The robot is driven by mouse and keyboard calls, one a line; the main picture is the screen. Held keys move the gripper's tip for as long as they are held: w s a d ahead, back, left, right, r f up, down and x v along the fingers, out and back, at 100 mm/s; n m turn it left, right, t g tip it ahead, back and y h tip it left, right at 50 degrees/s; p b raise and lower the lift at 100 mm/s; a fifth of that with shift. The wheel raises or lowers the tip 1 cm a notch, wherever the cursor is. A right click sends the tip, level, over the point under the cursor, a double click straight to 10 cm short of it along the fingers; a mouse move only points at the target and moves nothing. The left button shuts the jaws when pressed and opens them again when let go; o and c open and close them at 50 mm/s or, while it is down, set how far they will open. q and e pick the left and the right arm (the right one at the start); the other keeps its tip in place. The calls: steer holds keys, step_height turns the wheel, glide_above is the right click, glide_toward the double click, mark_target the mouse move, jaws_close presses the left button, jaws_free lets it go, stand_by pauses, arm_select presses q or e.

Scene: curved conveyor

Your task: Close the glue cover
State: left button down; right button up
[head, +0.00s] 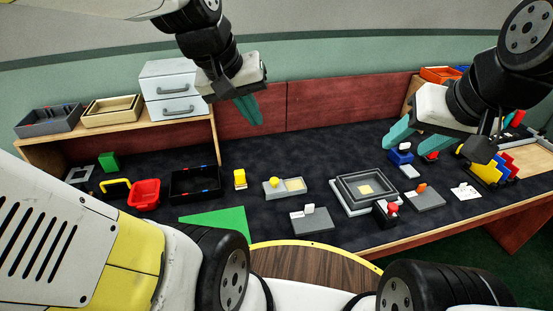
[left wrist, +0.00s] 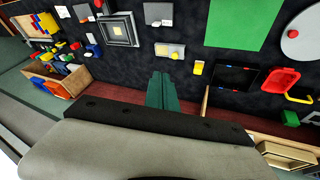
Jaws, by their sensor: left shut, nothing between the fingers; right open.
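No part is labelled as glue. A grey plate (head: 273,192) with a yellow knob (head: 275,182) and a pale yellow patch (head: 294,184) lies mid-table; it may be the glue holder with its cover. It also shows in the left wrist view (left wrist: 179,47). My left gripper (head: 248,110) is shut and empty, raised above the back of the table, behind and left of that plate. Its teal fingers (left wrist: 160,90) touch nothing in the left wrist view. My right gripper (head: 414,142) is open and empty, above the right side of the table.
Right of the plate are a grey framed tray (head: 340,190), a grey plate with a white knob (head: 311,222) and one with an orange knob (head: 428,201). A yellow block (head: 240,179) stands left. A green sheet (head: 215,228) lies in front. A shelf with white drawers (head: 172,105) stands back left.

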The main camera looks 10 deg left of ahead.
arm_select(q)
steer(key=w+a+f+n+g, duration=0.2)
steer(key=w+a+f+n, duration=0.2)
steer(key=w+f+n, duration=0.35)
steer(key=w+a+f+n+g, duration=0.2)
steer(key=w+a+f+n, duration=0.25)
steer(key=w+f, duration=0.45)
steer(key=n+g+h, duration=0.1)
steer(key=n, duration=0.3)
glide_toward(269, 185)
steer(key=a+f, duration=0.1)
steer(key=f, duration=0.1)
steer(key=a+f, duration=0.1)
steer(key=f, duration=0.1)
steer(key=shift+a, duration=0.15)
steer(key=d, duration=0.2)
steer(key=shift+d, duration=0.75)
